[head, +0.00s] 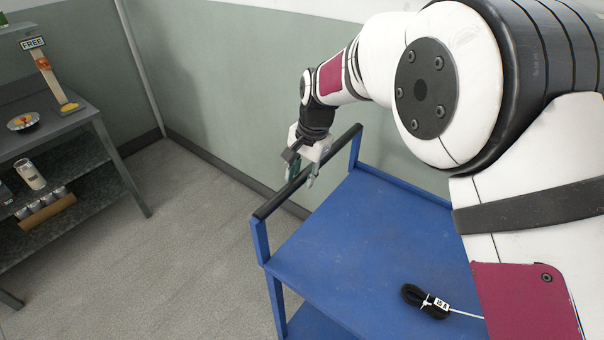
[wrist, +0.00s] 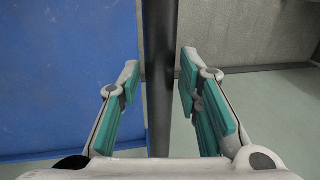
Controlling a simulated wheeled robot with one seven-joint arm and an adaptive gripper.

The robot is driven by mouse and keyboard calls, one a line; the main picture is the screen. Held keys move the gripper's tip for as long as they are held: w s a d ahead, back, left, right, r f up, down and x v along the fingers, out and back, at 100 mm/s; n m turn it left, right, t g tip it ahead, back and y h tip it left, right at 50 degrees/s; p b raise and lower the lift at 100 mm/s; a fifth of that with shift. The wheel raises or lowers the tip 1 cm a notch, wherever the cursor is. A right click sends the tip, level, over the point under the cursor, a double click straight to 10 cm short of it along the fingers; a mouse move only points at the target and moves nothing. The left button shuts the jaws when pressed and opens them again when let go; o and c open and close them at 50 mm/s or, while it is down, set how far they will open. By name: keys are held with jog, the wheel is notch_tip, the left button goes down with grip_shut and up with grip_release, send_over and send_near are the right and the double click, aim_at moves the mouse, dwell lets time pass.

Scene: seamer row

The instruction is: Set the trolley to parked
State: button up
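The trolley (head: 360,262) is blue, with a flat top and a raised black push handle (head: 281,194) along its left edge. My gripper (head: 303,176) is at the handle's far half, pointing down. In the wrist view the handle (wrist: 160,40) runs up the middle between the teal-padded fingers of my gripper (wrist: 160,75). The fingers are apart, one on each side of the bar, with a small gap showing on both sides. The blue trolley top (wrist: 70,75) fills the left of that view. The trolley's wheels are not visible.
A coiled black cable (head: 425,300) with a white tag lies on the trolley top. A grey shelf unit (head: 100,165) at left holds cans, a bowl (head: 23,121) and a stand with a "FREE" sign (head: 32,43). Grey floor (head: 180,240) between shelf and trolley is clear. Walls stand behind.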

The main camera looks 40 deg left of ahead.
jog(key=shift+r, duration=0.1)
notch_tip(320, 180, up, 12)
jog(key=d, duration=0.2)
jog(key=shift+d+f, duration=0.2)
dwell(0.3)
jog(key=shift+w, duration=0.1)
dwell(0.3)
jog(key=w+d+r+t, duration=0.1)
jog(key=w+d+r, duration=0.1)
jog(key=d+r, duration=0.35)
jog(key=w+d+r, duration=0.2)
jog(key=d+r, duration=0.1)
jog(key=d, duration=0.6)
jog(key=s+d+r+t, duration=0.1)
jog(key=d+r, duration=0.2)
jog(key=d, duration=0.6)
jog(key=s+d+r+t, duration=0.1)
jog(key=d+r, duration=0.2)
jog(key=d, duration=0.6)
jog(key=s+d+f+t+h, duration=0.1)
jog(key=s+d+f, duration=0.1)
jog(key=s+d, duration=0.7)
jog(key=s+d+f+t+h, duration=0.1)
jog(key=s+d+f, duration=0.2)
jog(key=s+d, duration=0.6)
jog(key=d, duration=0.4)
jog(key=shift+m, duration=0.3)
jog(key=shift+s+a, duration=0.1)
